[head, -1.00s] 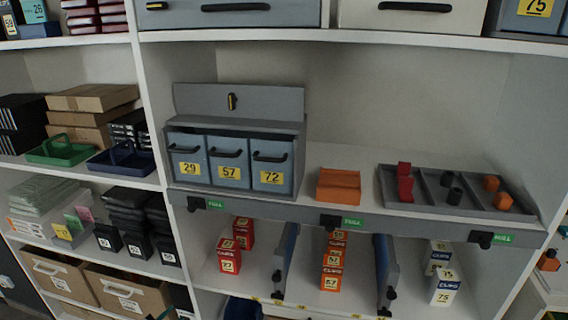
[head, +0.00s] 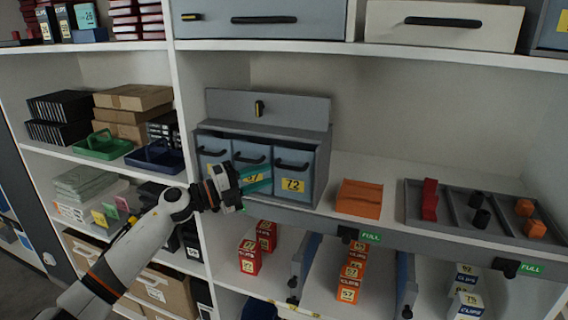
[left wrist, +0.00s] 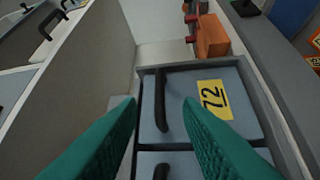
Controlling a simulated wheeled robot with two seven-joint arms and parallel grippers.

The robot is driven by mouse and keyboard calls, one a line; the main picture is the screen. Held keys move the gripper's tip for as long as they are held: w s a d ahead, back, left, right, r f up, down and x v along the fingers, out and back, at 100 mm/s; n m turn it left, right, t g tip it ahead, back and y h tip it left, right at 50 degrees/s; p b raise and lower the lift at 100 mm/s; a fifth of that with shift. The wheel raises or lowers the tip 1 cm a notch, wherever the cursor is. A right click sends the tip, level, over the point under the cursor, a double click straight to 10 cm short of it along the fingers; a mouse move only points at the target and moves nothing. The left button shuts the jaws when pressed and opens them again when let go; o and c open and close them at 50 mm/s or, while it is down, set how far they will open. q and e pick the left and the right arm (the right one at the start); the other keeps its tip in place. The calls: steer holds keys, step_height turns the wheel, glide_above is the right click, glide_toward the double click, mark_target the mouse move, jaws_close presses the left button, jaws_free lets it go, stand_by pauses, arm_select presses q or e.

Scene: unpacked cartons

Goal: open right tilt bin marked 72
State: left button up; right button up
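The tilt bin marked 72 (head: 306,163) is the rightmost of three blue-grey bins in a grey housing on the middle shelf. It looks shut, with a dark bar handle (head: 292,166) above its yellow label. My left gripper (head: 268,177) reaches in from the left, in front of the middle bin, and its teal fingers partly cover the 57 label. In the left wrist view its fingers (left wrist: 160,104) are spread apart with nothing between them; bin 72 (left wrist: 236,124) and its handle (left wrist: 160,98) lie beyond the tips, apart from them. My right gripper is not in view.
The bin marked 57 (head: 243,150) is next to bin 72. An orange box (head: 360,197) and a grey divided tray (head: 456,203) stand to the right on the same shelf. The shelf's grey front edge (head: 320,223) runs below the bins. Open shelf lies behind the orange box.

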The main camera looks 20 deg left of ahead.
mark_target(285, 168)
arm_select(q)
steer(key=p+x, duration=0.1)
steer(key=x, duration=0.5)
steer(key=shift+c, duration=0.5)
jaws_close()
